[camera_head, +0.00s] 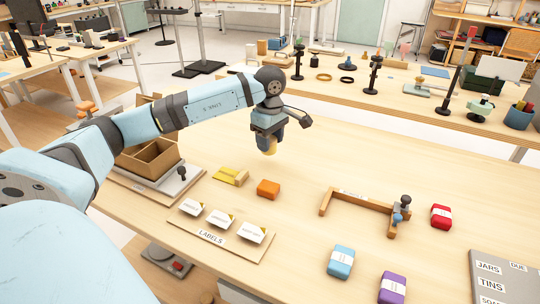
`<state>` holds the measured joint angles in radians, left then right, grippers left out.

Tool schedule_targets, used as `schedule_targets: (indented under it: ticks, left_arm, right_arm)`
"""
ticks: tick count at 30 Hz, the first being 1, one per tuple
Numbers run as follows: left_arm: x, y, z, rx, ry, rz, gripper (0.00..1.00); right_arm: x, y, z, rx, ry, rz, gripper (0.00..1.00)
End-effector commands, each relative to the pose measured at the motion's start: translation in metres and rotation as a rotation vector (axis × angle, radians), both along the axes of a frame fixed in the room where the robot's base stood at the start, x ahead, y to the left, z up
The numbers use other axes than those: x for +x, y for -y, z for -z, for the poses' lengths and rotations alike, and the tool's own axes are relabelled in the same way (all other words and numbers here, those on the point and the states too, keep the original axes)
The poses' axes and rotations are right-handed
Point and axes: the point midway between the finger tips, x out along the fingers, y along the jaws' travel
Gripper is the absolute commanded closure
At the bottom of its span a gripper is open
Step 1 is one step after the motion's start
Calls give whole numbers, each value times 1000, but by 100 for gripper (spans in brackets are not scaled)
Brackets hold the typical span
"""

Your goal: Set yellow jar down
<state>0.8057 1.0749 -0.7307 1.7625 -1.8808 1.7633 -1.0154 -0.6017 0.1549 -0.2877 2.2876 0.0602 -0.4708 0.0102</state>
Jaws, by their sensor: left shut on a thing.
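My left arm reaches in from the left over the wooden table (300,170). My left gripper (268,137) points down and is shut on the yellow jar (269,148). The jar hangs below the fingers, with its upper part hidden by them. Whether its base touches the table is hard to tell. My right gripper is not in view.
An orange block (268,189) and a yellow item (231,176) lie nearer on the table. A labels board (212,238), a wooden frame (360,201), and red (441,216), blue (341,261) and purple (392,288) packs lie around. The table right of the gripper is clear.

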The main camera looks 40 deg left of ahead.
Motion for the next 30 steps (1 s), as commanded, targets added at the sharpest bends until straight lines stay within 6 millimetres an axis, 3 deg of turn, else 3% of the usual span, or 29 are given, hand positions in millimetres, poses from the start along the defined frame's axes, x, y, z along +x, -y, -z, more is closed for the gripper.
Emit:
schedule_targets:
  ticks: [11, 22, 23, 26, 30]
  left_arm:
    - [0, 0, 44, 0, -1, 0, 77]
    - [0, 0, 48, 0, 0, 0, 77]
    - [0, 0, 48, 0, 0, 0, 50]
    - [0, 0, 47, 0, 0, 0, 27]
    - [0, 0, 47, 0, 0, 0, 26]
  right_arm:
    - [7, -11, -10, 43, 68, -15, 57]
    - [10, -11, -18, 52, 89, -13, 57]
    - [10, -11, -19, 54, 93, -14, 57]
    - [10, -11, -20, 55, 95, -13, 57]
    - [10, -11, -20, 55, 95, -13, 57]
